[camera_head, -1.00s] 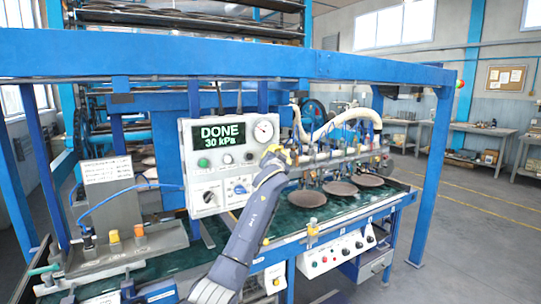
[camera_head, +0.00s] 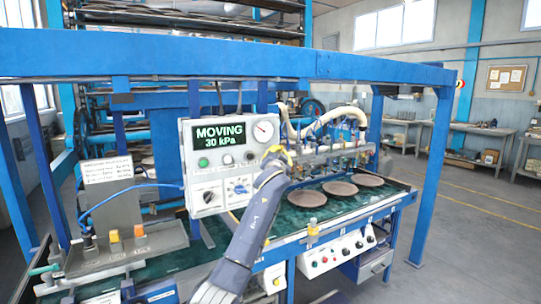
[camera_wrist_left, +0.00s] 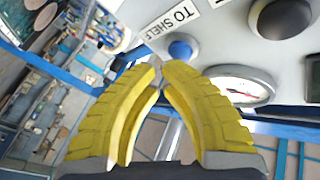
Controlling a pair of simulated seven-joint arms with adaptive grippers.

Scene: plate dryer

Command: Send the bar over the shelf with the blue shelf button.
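The blue shelf button (camera_wrist_left: 180,49) sits on the grey panel in the left wrist view, next to a label (camera_wrist_left: 172,18) reading "TO SHEL", cut off there. My left gripper (camera_head: 283,150) is at the right side of the control box (camera_head: 190,150) in the head view. Its yellow fingers (camera_wrist_left: 160,66) have their tips together and hold nothing; the tips show just beside the button, and contact cannot be told. The display (camera_head: 219,136) reads "MOVING 30 kPa". The bar (camera_head: 340,150) with its white hoses hangs behind the plates. My right gripper is out of view.
Several brown plates, one of them nearest (camera_head: 306,198), lie on the green table (camera_head: 290,222). A blue frame beam (camera_head: 230,52) crosses above. A lower panel with buttons (camera_head: 340,248) is on the table's front. Open floor lies at the right.

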